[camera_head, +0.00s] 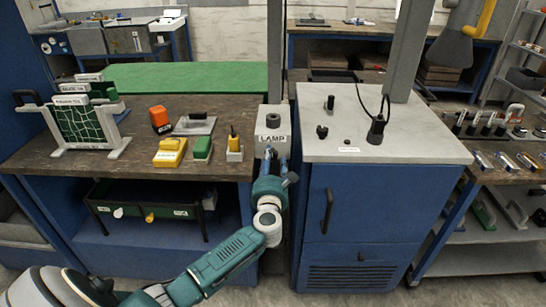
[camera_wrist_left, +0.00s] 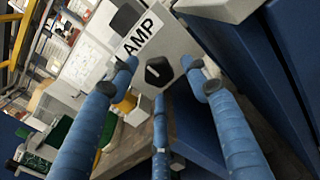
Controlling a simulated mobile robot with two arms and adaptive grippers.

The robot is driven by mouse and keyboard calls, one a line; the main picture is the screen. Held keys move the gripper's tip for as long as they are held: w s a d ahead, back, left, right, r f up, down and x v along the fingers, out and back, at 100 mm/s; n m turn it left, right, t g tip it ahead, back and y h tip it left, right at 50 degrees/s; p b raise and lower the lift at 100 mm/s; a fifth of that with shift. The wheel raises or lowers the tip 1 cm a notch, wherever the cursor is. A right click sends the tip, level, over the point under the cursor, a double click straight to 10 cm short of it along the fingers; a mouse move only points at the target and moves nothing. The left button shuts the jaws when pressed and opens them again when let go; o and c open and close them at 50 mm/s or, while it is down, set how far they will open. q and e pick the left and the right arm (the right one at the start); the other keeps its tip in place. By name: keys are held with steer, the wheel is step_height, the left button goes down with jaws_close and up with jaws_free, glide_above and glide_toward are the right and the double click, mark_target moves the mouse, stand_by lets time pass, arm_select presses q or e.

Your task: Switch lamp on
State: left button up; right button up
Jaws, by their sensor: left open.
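A pale box labelled LAMP (camera_head: 272,122) stands at the right end of the wooden bench, with a dark round part on top. In the left wrist view its front face (camera_wrist_left: 183,42) bears a black rotary knob (camera_wrist_left: 158,71). My left gripper (camera_head: 276,166) is in front of this box. In the left wrist view my open left gripper (camera_wrist_left: 163,82) has its blue, black-tipped fingers spread around the knob's position, with nothing held. I cannot tell how far the tips are from the knob. My right gripper is not in view.
A blue cabinet (camera_head: 350,205) with a pale top stands close right of the lamp box. Yellow (camera_head: 169,153) and green (camera_head: 202,149) blocks and an orange item (camera_head: 160,119) sit on the wooden bench (camera_head: 120,155) to the left. A green net rack (camera_head: 85,122) stands further left.

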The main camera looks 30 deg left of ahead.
arm_select(q)
steer(key=shift+x, duration=1.1)
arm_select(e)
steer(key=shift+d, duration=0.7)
arm_select(q)
steer(key=c, duration=1.1)
steer(key=shift+c, duration=0.2)
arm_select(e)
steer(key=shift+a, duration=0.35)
